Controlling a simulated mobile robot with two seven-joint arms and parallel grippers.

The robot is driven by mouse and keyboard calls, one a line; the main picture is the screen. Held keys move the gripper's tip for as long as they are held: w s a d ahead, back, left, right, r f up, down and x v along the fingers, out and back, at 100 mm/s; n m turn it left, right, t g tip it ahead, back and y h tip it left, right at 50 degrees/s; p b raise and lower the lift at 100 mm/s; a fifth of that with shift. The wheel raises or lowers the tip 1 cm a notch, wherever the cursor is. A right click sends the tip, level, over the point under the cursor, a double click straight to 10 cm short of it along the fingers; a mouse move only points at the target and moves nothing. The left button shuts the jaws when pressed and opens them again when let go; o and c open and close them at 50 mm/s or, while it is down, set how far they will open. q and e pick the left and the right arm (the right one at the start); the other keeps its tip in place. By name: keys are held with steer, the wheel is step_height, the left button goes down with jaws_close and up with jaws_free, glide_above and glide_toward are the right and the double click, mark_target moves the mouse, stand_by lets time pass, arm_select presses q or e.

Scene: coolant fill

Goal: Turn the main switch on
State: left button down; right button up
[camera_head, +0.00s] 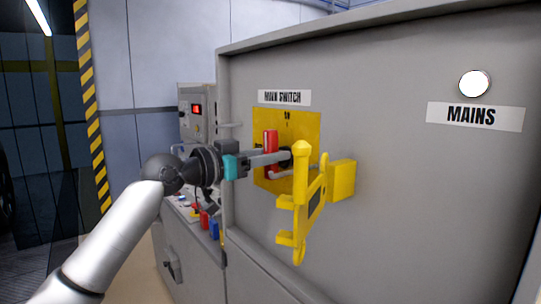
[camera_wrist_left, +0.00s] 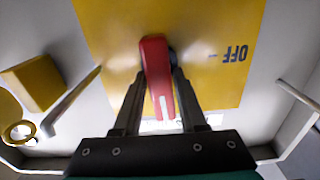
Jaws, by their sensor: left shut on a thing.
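The main switch has a red handle (camera_head: 270,140) on a yellow plate (camera_head: 302,124), under a white MAIN SWITCH label (camera_head: 284,97). The handle stands upright in the head view, below a small dark mark too small to read surely. My left gripper (camera_head: 283,157) is shut on the handle. In the left wrist view the handle (camera_wrist_left: 156,60) sits between both fingers, its white stripe towards the picture's bottom; the OFF mark (camera_wrist_left: 235,53) is off to the right. The fingers partly hide the switch's hub. My right gripper is out of view.
A yellow bracket (camera_head: 315,195) juts from the grey cabinet (camera_head: 395,230) just right of my left gripper. A round white lamp (camera_head: 474,83) sits above a MAINS label (camera_head: 475,116). A smaller control box (camera_head: 192,120) stands behind on the left.

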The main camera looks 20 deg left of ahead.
arm_select(q)
steer(key=c, duration=0.8)
jaws_free()
steer(key=shift+f, duration=0.3)
steer(key=shift+c, duration=0.2)
steer(key=shift+o, duration=1.2)
steer(key=shift+r, duration=0.2)
steer(key=b+v, duration=0.3)
steer(key=v, duration=1.2)
steer(key=shift+b, duration=0.4)
